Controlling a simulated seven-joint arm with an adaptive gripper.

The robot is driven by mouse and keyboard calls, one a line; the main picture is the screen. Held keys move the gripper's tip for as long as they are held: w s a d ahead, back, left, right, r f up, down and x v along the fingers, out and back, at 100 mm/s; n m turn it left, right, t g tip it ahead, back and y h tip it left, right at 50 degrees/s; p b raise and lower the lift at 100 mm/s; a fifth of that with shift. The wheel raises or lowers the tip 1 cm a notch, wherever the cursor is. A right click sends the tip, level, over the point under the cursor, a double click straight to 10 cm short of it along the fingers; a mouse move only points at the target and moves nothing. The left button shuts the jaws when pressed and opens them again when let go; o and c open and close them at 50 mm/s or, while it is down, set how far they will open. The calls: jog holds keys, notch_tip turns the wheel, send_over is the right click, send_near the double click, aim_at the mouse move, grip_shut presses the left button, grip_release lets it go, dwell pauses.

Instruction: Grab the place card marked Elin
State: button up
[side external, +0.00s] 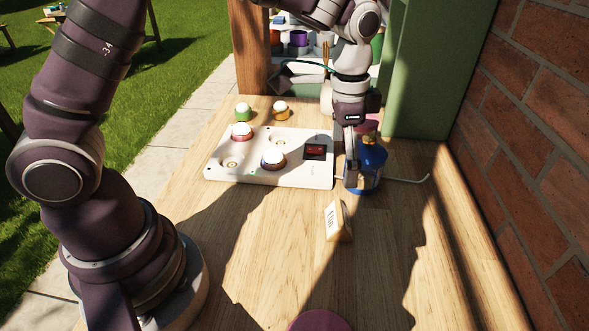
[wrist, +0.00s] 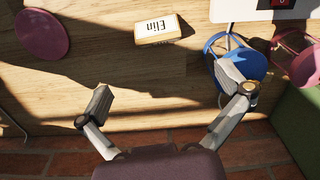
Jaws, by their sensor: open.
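The place card marked Elin (wrist: 157,30) lies ahead of my gripper in the wrist view, its white face with dark letters turned upside down to that view. In the side view the card (side external: 334,219) stands as a small wedge on the wooden table, right of centre. My gripper (wrist: 168,88) is open, its two fingers spread wide with nothing between them. In the side view my gripper (side external: 350,165) is beside the blue jar, beyond the card and apart from it.
A blue jar (side external: 368,165) is close to my gripper; it also shows at the right finger (wrist: 240,62). A pink object (wrist: 292,50) is beside it. A white panel with round knobs (side external: 290,178) lies behind. A pink disc (side external: 319,321) lies in front. A brick wall (side external: 540,150) borders the right.

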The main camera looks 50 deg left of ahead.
aim_at(340, 212)
jog(key=shift+m, duration=0.3)
jog(key=f, duration=1.2)
jog(key=shift+w+d+f, duration=0.2)
jog(key=shift+w+d, duration=0.05)
jog(key=shift+d, duration=0.05)
jog(key=c, duration=1)
jog(key=shift+r, duration=0.15)
